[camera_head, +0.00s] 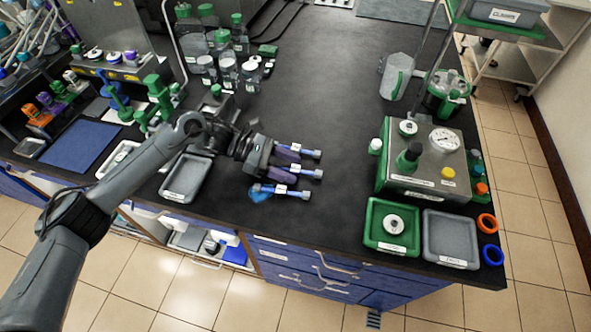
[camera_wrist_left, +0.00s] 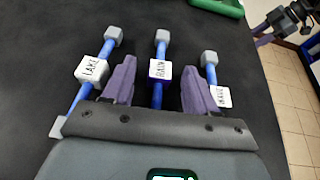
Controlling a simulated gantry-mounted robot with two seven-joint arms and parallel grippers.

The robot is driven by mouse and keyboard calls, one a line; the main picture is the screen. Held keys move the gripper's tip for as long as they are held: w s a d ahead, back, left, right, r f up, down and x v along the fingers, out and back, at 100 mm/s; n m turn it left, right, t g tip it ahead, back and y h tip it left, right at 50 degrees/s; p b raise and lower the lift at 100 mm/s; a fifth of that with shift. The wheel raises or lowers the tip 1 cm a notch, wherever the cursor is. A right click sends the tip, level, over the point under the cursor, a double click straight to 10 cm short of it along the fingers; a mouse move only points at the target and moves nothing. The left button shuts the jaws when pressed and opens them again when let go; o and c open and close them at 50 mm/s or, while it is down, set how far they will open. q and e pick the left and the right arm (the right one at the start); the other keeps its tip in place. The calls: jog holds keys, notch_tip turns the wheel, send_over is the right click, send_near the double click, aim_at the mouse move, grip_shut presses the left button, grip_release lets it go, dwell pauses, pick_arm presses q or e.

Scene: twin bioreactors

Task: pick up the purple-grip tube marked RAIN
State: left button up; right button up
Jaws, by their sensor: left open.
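The tube marked RAIN (camera_wrist_left: 158,70) is a blue tube with grey ends and a white label block with purple edges. It lies on the black bench, the middle one of three tubes; it also shows in the head view (camera_head: 301,172). My left gripper (camera_wrist_left: 156,80) is open, its two purple fingers on either side of the RAIN tube, with gaps visible; it shows in the head view too (camera_head: 286,165). The tube marked LAKE (camera_wrist_left: 91,69) lies outside the left finger. The third tube (camera_wrist_left: 210,68), its label partly hidden, lies outside the right finger.
A grey tray (camera_head: 187,178) lies left of the tubes. A green tray (camera_head: 391,226) and a grey tray (camera_head: 450,239) lie at right by the metal unit (camera_head: 426,160). Glass bottles (camera_head: 215,45) stand behind. Bench between is clear. Part of my right gripper (camera_wrist_left: 263,38) shows at the wrist view's edge.

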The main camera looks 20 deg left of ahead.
pick_arm(q)
jog(key=shift+c, duration=0.3)
grip_shut()
jog(key=shift+r, duration=0.1)
